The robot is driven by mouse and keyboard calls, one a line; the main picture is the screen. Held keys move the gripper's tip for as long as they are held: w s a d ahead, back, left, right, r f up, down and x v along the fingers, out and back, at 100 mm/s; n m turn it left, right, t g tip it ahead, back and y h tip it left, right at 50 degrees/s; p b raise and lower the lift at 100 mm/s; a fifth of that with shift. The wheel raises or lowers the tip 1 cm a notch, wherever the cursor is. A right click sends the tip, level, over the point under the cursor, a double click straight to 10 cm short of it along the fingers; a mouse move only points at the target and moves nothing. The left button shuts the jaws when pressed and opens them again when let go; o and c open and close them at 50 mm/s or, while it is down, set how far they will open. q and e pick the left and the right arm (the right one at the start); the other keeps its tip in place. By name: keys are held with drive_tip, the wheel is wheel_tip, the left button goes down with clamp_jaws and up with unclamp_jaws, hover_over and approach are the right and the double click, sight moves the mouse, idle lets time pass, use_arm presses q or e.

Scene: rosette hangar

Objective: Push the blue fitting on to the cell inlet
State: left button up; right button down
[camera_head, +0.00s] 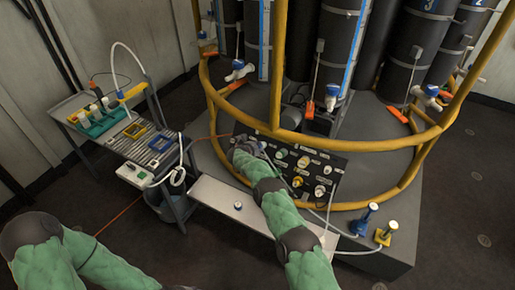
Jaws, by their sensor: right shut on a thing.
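The black panel (325,163) at the foot of the column cluster carries several labelled round ports, one green and one yellow among them. My right gripper (246,148) is at the panel's left end, shut on a small fitting. A bit of blue (262,145) shows beside the fingers, and it looks like the blue fitting; the hand hides most of it. I cannot tell whether it touches the cell inlet, which is hidden too. My left arm crosses the lower left corner, and its gripper is out of view.
A yellow rail (355,146) curves over the panel. A white shelf (215,199) lies below it. Blue (365,217) and yellow (384,234) white-topped pieces stand on the grey plinth at right, near a pale hose. A cart (112,122) with bottles and tools stands left.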

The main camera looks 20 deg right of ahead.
drive_tip(key=shift+d, duration=0.1)
idle(0.3)
drive_tip(key=c, duration=1)
unclamp_jaws()
drive_tip(key=shift+v, duration=5.95)
drive_tip(key=shift+f, duration=0.1)
